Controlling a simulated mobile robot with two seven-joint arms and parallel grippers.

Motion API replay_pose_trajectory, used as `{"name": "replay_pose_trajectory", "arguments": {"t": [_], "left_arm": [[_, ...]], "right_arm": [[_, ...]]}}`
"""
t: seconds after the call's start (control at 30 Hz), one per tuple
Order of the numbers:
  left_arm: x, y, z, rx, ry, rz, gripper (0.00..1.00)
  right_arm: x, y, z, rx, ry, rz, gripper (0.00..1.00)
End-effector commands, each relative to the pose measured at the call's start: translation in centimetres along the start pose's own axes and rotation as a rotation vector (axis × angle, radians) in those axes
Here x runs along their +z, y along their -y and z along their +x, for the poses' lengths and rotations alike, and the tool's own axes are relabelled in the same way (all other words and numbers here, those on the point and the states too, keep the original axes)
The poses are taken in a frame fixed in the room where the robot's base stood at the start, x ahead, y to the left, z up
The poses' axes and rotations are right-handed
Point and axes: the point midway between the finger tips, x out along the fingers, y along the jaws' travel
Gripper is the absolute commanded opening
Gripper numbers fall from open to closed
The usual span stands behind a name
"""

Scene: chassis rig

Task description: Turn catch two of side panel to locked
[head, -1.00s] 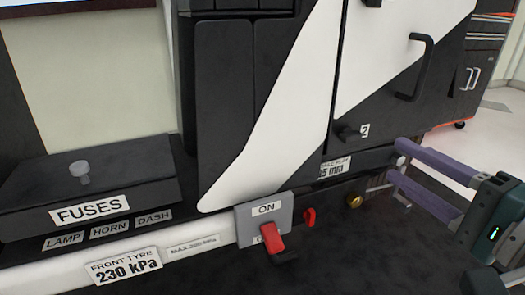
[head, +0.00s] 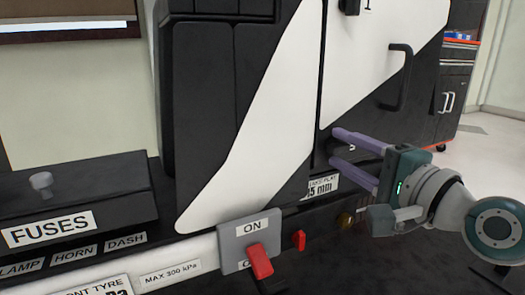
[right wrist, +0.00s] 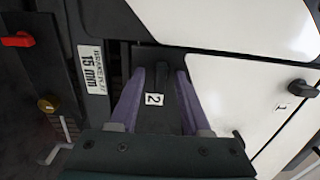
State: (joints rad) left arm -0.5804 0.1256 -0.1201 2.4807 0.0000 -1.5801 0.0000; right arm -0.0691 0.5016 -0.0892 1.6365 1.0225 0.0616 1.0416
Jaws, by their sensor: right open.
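The side panel (head: 370,70) is black with a white diagonal area and a bar handle (head: 401,78). Catch two (right wrist: 161,76) is a dark lever beside the "2" label (right wrist: 153,99) in the right wrist view. My right gripper (head: 337,148) has purple fingers, open and pointing at the panel's lower left corner. In the right wrist view my right gripper (right wrist: 158,80) has one finger on each side of catch two; I cannot tell whether they touch it. In the head view the fingers hide catch two. My left gripper is not in view.
Catch one (right wrist: 302,87) sits farther along the panel by its "1" label (right wrist: 281,106). A fuse box (head: 70,200) stands at left.

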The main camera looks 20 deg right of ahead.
Motion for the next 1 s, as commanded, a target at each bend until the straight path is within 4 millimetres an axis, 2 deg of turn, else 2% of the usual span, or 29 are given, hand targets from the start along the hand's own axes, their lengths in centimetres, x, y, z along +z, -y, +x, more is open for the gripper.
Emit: {"name": "replay_pose_trajectory", "arguments": {"t": [0.2,0.6,1.0], "left_arm": [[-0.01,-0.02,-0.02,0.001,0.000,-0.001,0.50],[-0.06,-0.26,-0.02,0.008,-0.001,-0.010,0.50],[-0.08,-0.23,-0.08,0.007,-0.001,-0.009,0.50]], "right_arm": [[0.01,0.03,0.01,0.000,0.000,0.000,0.45],[0.01,0.03,-0.01,-0.001,0.000,-0.001,0.00],[-0.01,0.07,-0.01,-0.001,0.000,-0.011,0.00]]}}
